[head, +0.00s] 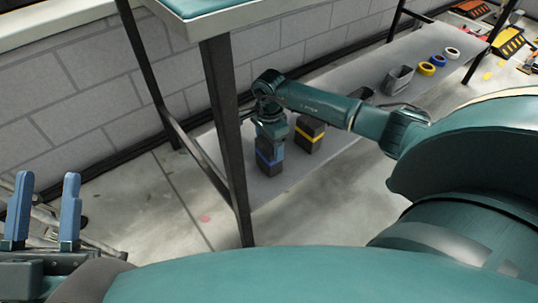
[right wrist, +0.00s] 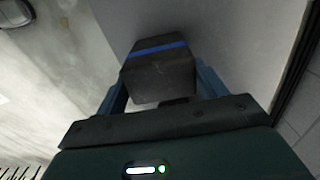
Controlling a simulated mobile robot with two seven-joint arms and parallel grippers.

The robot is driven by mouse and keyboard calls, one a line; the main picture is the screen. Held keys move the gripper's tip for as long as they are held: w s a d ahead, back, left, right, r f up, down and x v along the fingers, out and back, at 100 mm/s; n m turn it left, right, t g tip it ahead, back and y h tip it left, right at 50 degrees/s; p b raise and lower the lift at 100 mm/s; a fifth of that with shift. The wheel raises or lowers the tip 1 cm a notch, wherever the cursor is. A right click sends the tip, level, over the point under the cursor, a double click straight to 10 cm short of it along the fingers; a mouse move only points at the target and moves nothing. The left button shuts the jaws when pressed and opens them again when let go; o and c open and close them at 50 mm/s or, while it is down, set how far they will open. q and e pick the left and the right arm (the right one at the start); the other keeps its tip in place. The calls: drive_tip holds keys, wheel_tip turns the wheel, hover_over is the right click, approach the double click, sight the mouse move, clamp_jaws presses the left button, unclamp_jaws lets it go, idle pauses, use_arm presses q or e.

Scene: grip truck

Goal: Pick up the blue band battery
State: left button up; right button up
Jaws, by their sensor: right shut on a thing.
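The blue band battery (head: 270,160) is a dark block with a blue stripe, on the low grey shelf in the head view. It also shows in the right wrist view (right wrist: 160,72), between the two blue fingers. My right gripper (head: 271,143) reaches down from above and is shut on it; the fingers (right wrist: 160,90) press its two sides. Whether its underside touches the shelf is hard to tell. A similar battery with a yellow band (head: 308,135) stands just to the right. My left gripper (head: 43,208) is open and empty at the lower left, away from the shelf.
The low shelf (head: 340,125) carries a grey container (head: 397,80) and several tape rolls (head: 427,68) further right. A dark table leg (head: 228,135) stands just left of the blue band battery. A tabletop (head: 230,18) lies above. Bare floor (head: 310,215) is in front.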

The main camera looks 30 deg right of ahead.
drive_tip(key=c, duration=0.9)
drive_tip(key=shift+c, duration=0.3)
drive_tip(key=shift+r, duration=0.1)
